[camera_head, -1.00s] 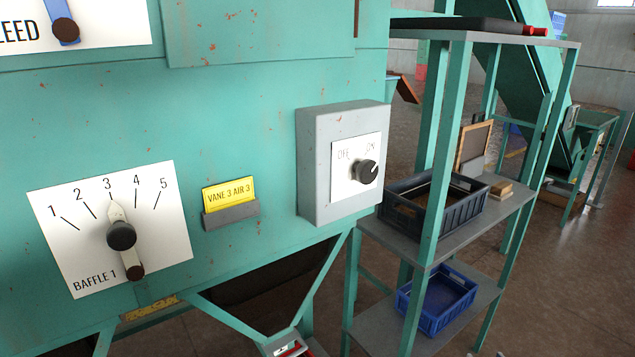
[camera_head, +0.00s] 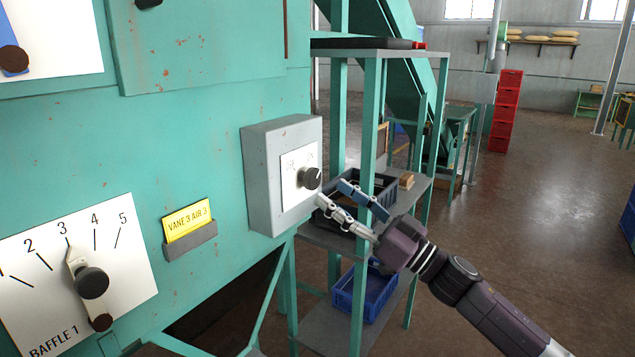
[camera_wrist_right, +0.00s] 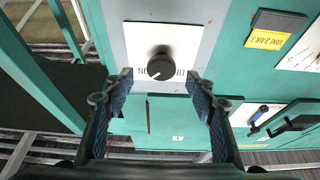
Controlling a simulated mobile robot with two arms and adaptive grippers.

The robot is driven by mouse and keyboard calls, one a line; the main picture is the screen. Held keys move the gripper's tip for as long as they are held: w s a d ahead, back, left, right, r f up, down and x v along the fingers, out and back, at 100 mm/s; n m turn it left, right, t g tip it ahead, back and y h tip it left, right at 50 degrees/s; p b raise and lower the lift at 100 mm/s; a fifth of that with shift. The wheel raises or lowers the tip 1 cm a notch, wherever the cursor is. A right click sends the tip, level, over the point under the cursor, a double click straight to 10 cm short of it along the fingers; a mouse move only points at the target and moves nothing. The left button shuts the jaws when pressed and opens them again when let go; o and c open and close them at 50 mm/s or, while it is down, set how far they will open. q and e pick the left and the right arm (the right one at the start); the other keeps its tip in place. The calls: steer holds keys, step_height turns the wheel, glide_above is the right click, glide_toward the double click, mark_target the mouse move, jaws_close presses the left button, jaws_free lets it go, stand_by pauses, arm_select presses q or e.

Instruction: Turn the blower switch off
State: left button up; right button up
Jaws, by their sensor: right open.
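The blower switch is a black round knob (camera_head: 311,178) on a white OFF/ON plate, on the front of a grey box (camera_head: 262,180). Its white pointer mark is turned toward ON. My right gripper (camera_head: 332,194) is open and empty, just to the right of and slightly below the knob, apart from it. In the right wrist view the knob (camera_wrist_right: 160,68) lies ahead, between and beyond the two spread fingers (camera_wrist_right: 158,88). My left gripper is not in view.
The box is fixed to a green machine wall with a yellow VANE 3 AIR 3 tag (camera_head: 187,220) and a baffle lever (camera_head: 92,283). A shelf rack (camera_head: 372,135) with dark and blue crates (camera_head: 366,290) stands close behind my right gripper.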

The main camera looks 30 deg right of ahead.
mark_target(316, 182)
steer(key=p+x, duration=0.1)
steer(key=x, duration=0.2)
steer(key=shift+w+a+r, duration=0.35)
steer(key=shift+w+a, duration=0.1)
steer(key=shift+w, duration=0.4)
steer(key=c, duration=1.1)
